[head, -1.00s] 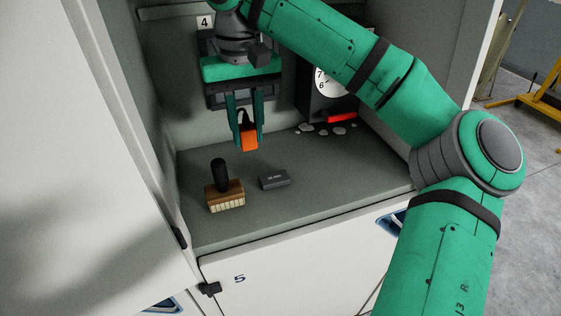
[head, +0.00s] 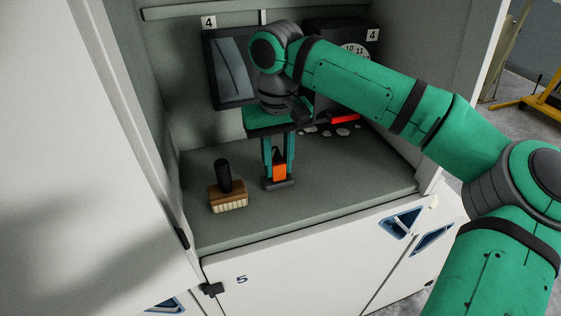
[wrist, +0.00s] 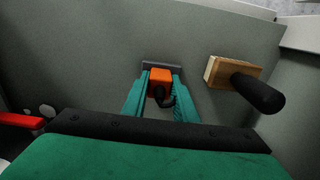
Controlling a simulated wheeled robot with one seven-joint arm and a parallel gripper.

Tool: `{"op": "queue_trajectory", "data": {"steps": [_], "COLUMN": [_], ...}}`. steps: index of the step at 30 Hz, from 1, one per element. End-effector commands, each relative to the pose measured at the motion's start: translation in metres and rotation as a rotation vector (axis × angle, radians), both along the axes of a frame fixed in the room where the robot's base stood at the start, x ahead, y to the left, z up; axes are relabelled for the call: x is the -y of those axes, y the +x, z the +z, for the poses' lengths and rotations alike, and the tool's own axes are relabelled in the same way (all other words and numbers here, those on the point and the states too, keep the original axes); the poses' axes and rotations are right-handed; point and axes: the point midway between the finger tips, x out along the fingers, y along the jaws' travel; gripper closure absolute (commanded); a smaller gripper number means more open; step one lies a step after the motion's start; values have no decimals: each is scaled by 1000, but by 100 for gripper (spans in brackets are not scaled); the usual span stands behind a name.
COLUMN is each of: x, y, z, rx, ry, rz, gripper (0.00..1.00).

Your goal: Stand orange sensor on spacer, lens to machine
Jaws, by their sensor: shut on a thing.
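The orange sensor (head: 279,172) is between the fingers of my gripper (head: 278,165), which is shut on it. It is held upright, right over the dark grey spacer (head: 279,184) on the cabinet shelf. In the head view its lower end appears to meet the spacer, but I cannot tell whether it touches. The wrist view shows the sensor (wrist: 160,75) between my gripper's fingers (wrist: 161,92), with a dark curved part on it and the spacer (wrist: 162,65) just beyond. Which way the lens faces is not clear.
A wooden brush (head: 228,198) with a black handle stands left of the spacer. A black unit with a dial (head: 345,60), a red bar (head: 345,118) and pale scraps (head: 342,132) are at the back right. A dark panel (head: 230,75) is behind.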

Motion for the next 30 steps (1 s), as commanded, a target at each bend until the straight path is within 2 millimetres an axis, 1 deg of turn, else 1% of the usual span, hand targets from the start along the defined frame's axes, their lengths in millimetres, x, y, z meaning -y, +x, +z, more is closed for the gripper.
{"op": "queue_trajectory", "data": {"steps": [6, 7, 9, 17, 21, 23, 26, 30], "x": [2, 3, 5, 6, 6, 5, 5, 3], "y": [0, 0, 0, 0, 0, 1, 1, 1], "z": [-2, -2, -2, -2, 3, 9, 26, 55], "rx": [-1, -1, -1, -1, 1, 1, 2, 1], "ry": [1, 0, 0, 0, -1, 0, 2, 3], "rz": [-3, -5, -8, -10, -11, -10, -9, -7], "gripper": [100, 69, 55, 55, 55, 55, 55, 55]}}
